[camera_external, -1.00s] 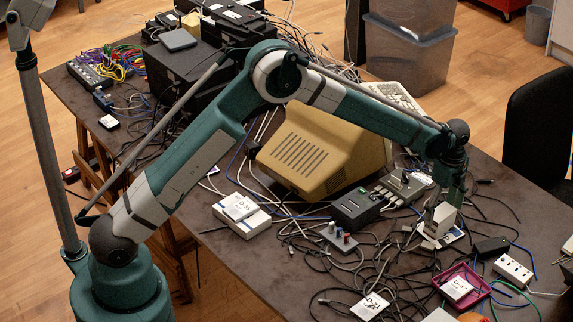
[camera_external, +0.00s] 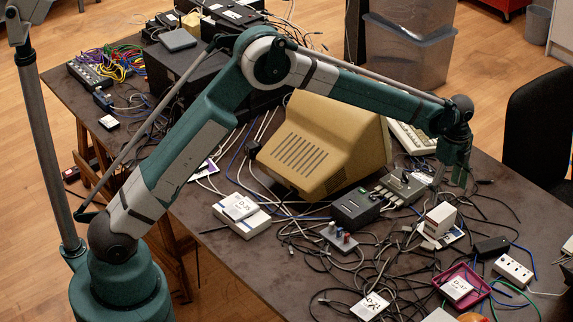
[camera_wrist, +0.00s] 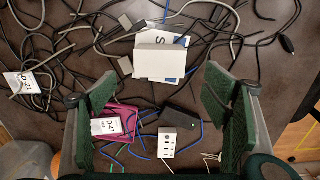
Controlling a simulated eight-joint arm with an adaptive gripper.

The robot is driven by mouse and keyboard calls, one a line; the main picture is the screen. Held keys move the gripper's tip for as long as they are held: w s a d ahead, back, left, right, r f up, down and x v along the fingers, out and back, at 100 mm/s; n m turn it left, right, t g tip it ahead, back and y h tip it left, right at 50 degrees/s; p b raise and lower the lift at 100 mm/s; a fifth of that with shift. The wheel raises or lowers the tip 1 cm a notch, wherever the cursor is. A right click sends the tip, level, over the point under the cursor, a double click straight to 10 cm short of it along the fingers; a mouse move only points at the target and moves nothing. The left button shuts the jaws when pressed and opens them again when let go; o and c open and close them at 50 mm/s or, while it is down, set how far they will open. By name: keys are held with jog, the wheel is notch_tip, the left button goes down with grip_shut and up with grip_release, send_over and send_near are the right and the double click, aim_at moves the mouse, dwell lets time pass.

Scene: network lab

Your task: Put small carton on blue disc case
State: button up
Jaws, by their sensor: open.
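The small carton (camera_external: 438,219) is a white box standing upright on the right half of the table. It also shows from above in the wrist view (camera_wrist: 163,62). It rests on a flat blue-and-white case (camera_external: 455,236), the blue disc case, whose edges show around it in the wrist view (camera_wrist: 176,29). The carton hides much of the case. My gripper (camera_external: 455,182) is above and behind the carton in the external view, clear of it.
Loose black cables lie around the carton. A pink tray (camera_external: 472,295) with a labelled box, a white socket block (camera_external: 513,270) and a black adapter (camera_external: 491,246) are nearby. A beige monitor (camera_external: 315,150) and a dark switch box (camera_external: 355,208) stand to the left.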

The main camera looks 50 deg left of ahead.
dwell(0.3)
jog(key=s+a+r+n+t, duration=0.3)
jog(key=s+a+r+n, duration=0.5)
jog(key=s+a+r, duration=1.45)
jog(key=s+a+r+n+t, duration=0.1)
jog(key=s+a+r+n, duration=0.1)
jog(key=s, duration=0.5)
jog(key=s+a+r+n+t, duration=0.1)
jog(key=s+a+r+n, duration=0.15)
jog(key=s, duration=0.45)
jog(key=s+a+f+n+t, duration=0.1)
jog(key=s+a+f+n, duration=0.1)
jog(key=s, duration=0.6)
jog(key=s+a+f+n+t, duration=0.1)
jog(key=s+a+f+n, duration=0.2)
jog(key=s, duration=0.5)
notch_tip(320, 180, down, 2)
jog(key=shift+s+a+f, duration=0.1)
jog(key=shift+s+a, duration=0.25)
jog(key=shift+a, duration=0.1)
